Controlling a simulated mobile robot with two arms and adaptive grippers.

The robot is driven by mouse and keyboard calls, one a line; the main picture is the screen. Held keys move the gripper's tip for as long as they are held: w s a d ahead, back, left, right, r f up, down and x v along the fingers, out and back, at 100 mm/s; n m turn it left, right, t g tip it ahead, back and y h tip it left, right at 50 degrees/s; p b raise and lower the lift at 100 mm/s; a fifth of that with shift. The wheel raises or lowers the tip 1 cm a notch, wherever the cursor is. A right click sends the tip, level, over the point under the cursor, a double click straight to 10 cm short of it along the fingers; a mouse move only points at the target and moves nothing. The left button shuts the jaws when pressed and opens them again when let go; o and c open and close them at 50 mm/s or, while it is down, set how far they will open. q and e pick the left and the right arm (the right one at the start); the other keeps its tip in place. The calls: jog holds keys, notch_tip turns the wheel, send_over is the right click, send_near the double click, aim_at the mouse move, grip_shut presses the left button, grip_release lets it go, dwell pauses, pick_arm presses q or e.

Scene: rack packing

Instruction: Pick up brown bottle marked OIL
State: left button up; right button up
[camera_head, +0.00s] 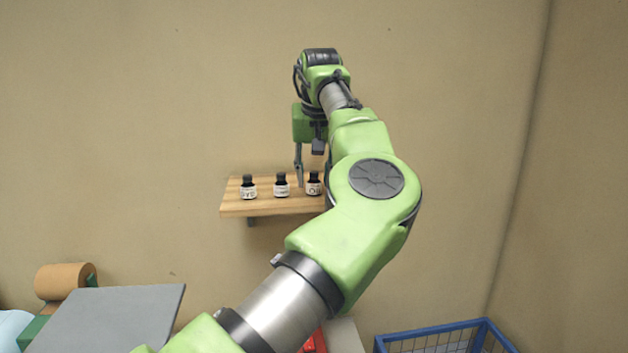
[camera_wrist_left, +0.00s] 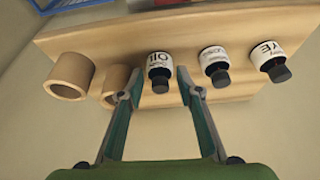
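The OIL bottle (camera_head: 313,185) is a small dark bottle with a white label. It is the rightmost bottle visible on the wooden shelf in the head view. In the left wrist view the OIL bottle (camera_wrist_left: 159,66) stands between and slightly beyond the fingertips, with its label readable upside down. My left gripper (camera_head: 309,170) is above the shelf by this bottle. In the wrist view my left gripper (camera_wrist_left: 160,94) is open, with a gap between each finger and the bottle. My right gripper is not in view.
Two similar bottles stand beside it, a middle one (camera_wrist_left: 214,66) and one with a label ending in YE (camera_wrist_left: 269,61). Two cardboard-coloured rings (camera_wrist_left: 69,76) (camera_wrist_left: 116,84) sit on its other side on the shelf (camera_head: 262,207). A blue wire basket (camera_head: 440,332) is low at right.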

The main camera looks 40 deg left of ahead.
pick_arm(q)
jog(key=shift+w+a+f, duration=0.15)
jog(key=shift+f, duration=0.1)
jog(key=shift+r, duration=0.1)
jog(key=c, duration=0.9)
